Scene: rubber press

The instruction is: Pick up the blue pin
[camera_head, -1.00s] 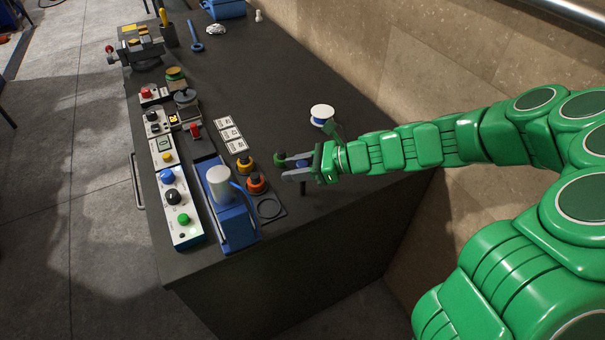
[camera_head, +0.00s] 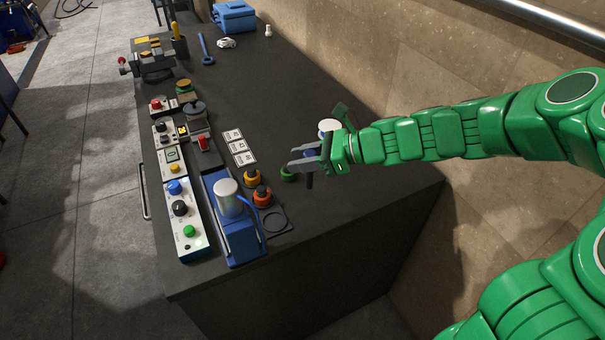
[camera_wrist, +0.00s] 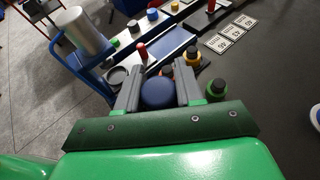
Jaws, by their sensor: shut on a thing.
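The blue pin has a round blue head (camera_head: 308,154) and a dark shaft (camera_head: 309,181) pointing down. Its head also shows in the wrist view (camera_wrist: 158,92), between the two grey fingers. My gripper (camera_head: 301,163) is shut on the blue pin and holds it roughly upright above the dark bench top, near the bench's right side. The fingers also show in the wrist view (camera_wrist: 158,88). The pin's lower end does not show in the wrist view.
A green pin (camera_head: 288,174) stands just left of my gripper, with yellow (camera_head: 252,178) and orange (camera_head: 262,196) ones further left. The blue press (camera_head: 238,232) stands at the bench's front, beside a control panel (camera_head: 187,225). A white-topped spool (camera_head: 328,126) is behind my gripper. The rear bench centre is clear.

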